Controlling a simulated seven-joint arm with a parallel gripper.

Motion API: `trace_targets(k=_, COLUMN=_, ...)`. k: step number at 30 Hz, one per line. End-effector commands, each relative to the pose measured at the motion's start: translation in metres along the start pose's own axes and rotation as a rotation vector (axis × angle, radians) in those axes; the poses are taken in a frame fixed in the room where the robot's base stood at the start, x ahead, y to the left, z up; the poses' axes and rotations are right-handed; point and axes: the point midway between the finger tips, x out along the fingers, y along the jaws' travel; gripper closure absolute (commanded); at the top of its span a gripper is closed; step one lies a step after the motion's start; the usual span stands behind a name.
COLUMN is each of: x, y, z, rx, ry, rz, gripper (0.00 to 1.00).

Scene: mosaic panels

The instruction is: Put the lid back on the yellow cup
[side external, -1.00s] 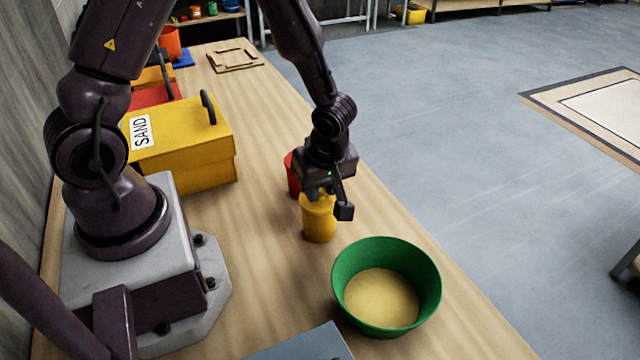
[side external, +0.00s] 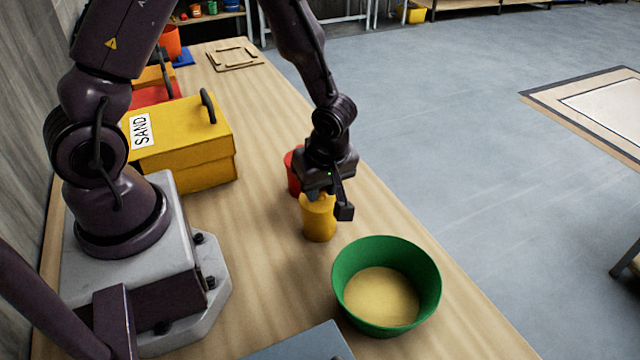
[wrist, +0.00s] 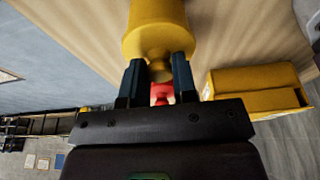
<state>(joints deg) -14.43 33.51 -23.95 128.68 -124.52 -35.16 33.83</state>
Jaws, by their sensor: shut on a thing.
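The yellow cup (side external: 319,222) stands upright on the wooden table, directly below my gripper (wrist: 158,66). In the wrist view, the yellow lid (wrist: 160,42) shows as a flared piece at the cup's end, with a knob (wrist: 160,72) between my two fingers. My gripper is shut on the lid's knob. The lid appears to sit on the cup's mouth; whether it is fully seated I cannot tell. In the side view my gripper hides the cup's top.
A red cup (side external: 292,174) stands just behind the gripper. A green bowl of sand (side external: 345,300) is in front to the right. A yellow box marked SAND (side external: 190,145) is at the left. The table beyond, towards the wooden frame (side external: 235,60), is clear.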

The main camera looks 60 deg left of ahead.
Motion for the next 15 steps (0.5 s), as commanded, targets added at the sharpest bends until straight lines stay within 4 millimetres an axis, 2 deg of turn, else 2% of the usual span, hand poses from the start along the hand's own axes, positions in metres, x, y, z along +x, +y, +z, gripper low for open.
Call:
trace_targets(k=9, x=0.0003, y=-0.0002, z=0.0, rx=0.0, ry=0.0, rz=-0.001, gripper=0.95)
trace_targets(k=10, x=0.0003, y=-0.0002, z=0.0, rx=0.0, ry=0.0, rz=-0.001, gripper=0.67)
trace_targets(k=13, x=0.0002, y=-0.0002, z=0.0, rx=0.0, ry=0.0, rz=0.0, gripper=0.44)
trace_targets(k=15, x=0.0002, y=-0.0002, z=0.0, rx=0.0, ry=0.0, rz=0.0, gripper=0.44)
